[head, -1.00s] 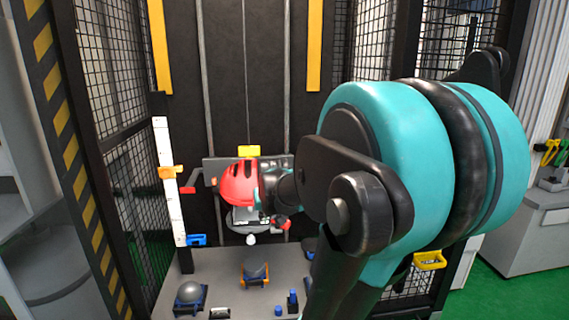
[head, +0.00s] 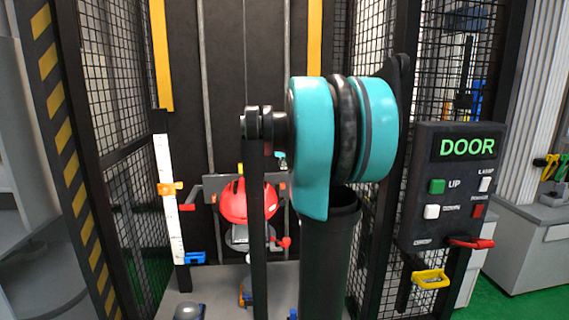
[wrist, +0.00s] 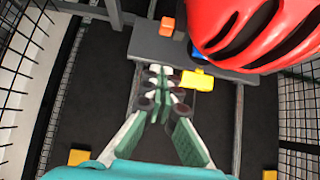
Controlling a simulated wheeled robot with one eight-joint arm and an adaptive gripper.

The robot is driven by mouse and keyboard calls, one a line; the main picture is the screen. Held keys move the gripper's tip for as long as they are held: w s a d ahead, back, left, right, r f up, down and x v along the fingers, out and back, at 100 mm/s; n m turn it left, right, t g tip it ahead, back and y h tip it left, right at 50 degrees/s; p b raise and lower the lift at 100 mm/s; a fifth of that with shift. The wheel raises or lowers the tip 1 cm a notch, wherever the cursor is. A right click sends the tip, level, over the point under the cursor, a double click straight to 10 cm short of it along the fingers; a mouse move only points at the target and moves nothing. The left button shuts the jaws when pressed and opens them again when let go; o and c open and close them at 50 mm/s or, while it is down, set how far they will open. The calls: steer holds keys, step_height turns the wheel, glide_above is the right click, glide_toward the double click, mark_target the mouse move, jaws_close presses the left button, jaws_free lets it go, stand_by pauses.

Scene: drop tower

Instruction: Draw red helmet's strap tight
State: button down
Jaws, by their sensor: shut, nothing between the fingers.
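The helmet (wrist: 255,30) also fills the top right of the wrist view. Its strap cannot be made out in either view. My gripper (wrist: 158,88) is shut and empty, beside the helmet and apart from it in the picture. A yellow block (wrist: 196,79) shows close to the fingertips; contact cannot be told. In the head view the gripper is mostly hidden behind my arm.
A grey crossbar (wrist: 150,45) carries an orange piece (wrist: 167,27). A white scale (head: 168,195) with an orange slider (head: 170,188) stands left. Mesh walls (head: 110,80) close the sides. A panel reading DOOR (head: 450,185) hangs right, with a red lever (head: 471,243).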

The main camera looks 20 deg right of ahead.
mark_target(283, 188)
steer(key=w+f, duration=0.3)
steer(key=f, duration=0.4)
steer(key=shift+w+d+f, duration=0.2)
steer(key=shift+d, duration=0.25)
steer(key=shift+f, duration=2)
